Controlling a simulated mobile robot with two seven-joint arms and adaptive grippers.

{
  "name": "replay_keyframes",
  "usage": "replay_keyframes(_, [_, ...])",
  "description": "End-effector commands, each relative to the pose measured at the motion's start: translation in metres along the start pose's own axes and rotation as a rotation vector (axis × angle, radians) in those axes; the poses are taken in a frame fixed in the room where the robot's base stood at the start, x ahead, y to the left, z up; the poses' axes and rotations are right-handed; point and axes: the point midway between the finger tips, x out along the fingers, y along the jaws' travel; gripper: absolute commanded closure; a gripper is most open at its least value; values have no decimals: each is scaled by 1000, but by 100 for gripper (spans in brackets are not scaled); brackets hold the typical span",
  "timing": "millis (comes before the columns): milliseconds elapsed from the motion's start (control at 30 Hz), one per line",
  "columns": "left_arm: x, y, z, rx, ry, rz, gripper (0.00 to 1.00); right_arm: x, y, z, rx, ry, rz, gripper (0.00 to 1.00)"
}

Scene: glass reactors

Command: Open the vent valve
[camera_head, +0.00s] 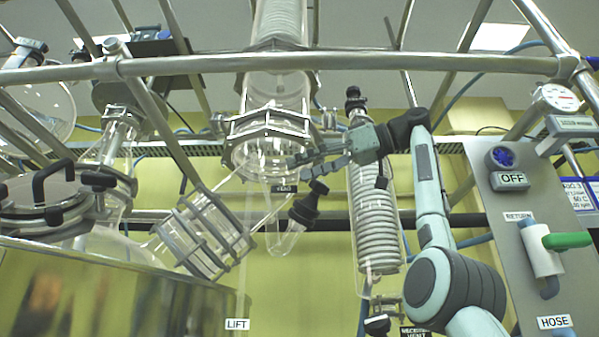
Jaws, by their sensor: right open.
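My right gripper (300,167) reaches in from the right, its fingers pointing left and spread apart. They are in front of the lower end of the glass column and hold nothing that I can see. A small dark label (284,188) reading roughly "VENT" is just below the fingers. A black valve knob (304,207) on a glass side arm is just below and right of the fingertips, seemingly apart from them. Another black knob (377,325) is at the bottom edge, beside a dark label (415,332) that seems to read "RECEIVER VENT". My left gripper is not in view.
A metal rail (400,62) crosses above my gripper. A coiled glass condenser (376,215) hangs close behind my right wrist. A clamped glass joint (205,236) is lower left, above a steel vessel (110,295). A control panel (520,200) stands at right.

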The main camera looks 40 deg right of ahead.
Motion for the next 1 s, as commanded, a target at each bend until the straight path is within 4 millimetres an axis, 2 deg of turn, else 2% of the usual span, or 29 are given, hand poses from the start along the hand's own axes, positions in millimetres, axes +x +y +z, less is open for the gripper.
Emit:
replay_keyframes(267, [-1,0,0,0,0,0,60,3,-8,-5,-108,63,-103,37])
replay_keyframes(1000, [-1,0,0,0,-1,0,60,3,-8,-5,-111,63,-102,37])
